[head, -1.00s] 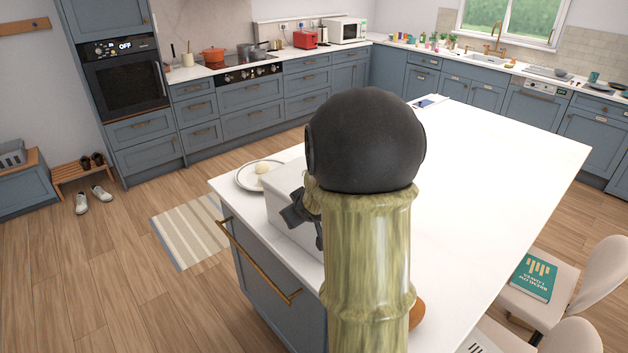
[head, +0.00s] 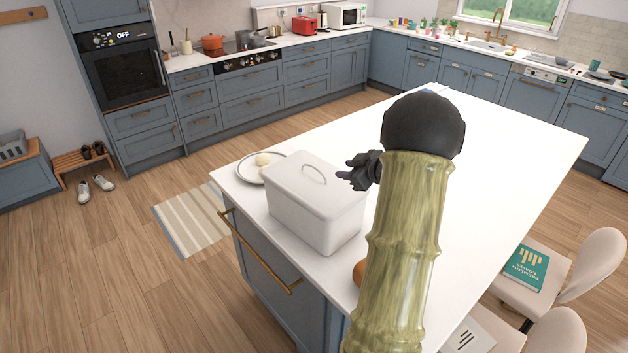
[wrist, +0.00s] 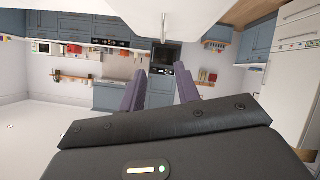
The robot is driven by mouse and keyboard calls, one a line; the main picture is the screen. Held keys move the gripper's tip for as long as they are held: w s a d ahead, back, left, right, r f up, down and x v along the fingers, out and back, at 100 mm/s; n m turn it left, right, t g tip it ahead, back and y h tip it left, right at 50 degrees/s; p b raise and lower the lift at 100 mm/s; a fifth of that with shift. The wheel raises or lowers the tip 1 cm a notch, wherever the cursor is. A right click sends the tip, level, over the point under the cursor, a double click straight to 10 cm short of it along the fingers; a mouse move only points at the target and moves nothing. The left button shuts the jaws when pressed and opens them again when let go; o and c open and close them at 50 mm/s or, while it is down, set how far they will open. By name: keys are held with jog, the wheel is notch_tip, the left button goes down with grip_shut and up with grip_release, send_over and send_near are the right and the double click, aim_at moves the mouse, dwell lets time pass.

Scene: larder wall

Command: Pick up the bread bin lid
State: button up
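The white bread bin (head: 310,224) stands on the island worktop near its left front corner. Its lid (head: 290,182) is on, with a thin loop handle (head: 315,170) on top. My gripper (head: 350,173) is just right of the lid at about its height in the head view, apart from the handle. In the wrist view, the two purple-grey fingers of my gripper (wrist: 160,90) stand apart with nothing between them.
A plate (head: 246,172) with a pale round item (head: 262,159) sits beside the bin, at its back left. A brown round thing (head: 358,272) is partly hidden behind my arm. The white worktop (head: 490,170) is clear to the right. Chairs (head: 585,260) stand at its right side.

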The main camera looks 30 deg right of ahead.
jog(key=p, duration=0.3)
send_near(314, 168)
jog(key=x, duration=0.5)
jog(key=shift+w+d+f, duration=0.15)
jog(key=shift+d, duration=0.15)
jog(key=p+x, duration=0.1)
jog(key=x, duration=0.1)
jog(key=p+x, duration=0.2)
jog(key=shift+w+a, duration=0.25)
jog(key=shift+w+f, duration=0.2)
jog(key=shift+w, duration=0.1)
grip_shut()
jog(key=shift+r, duration=0.1)
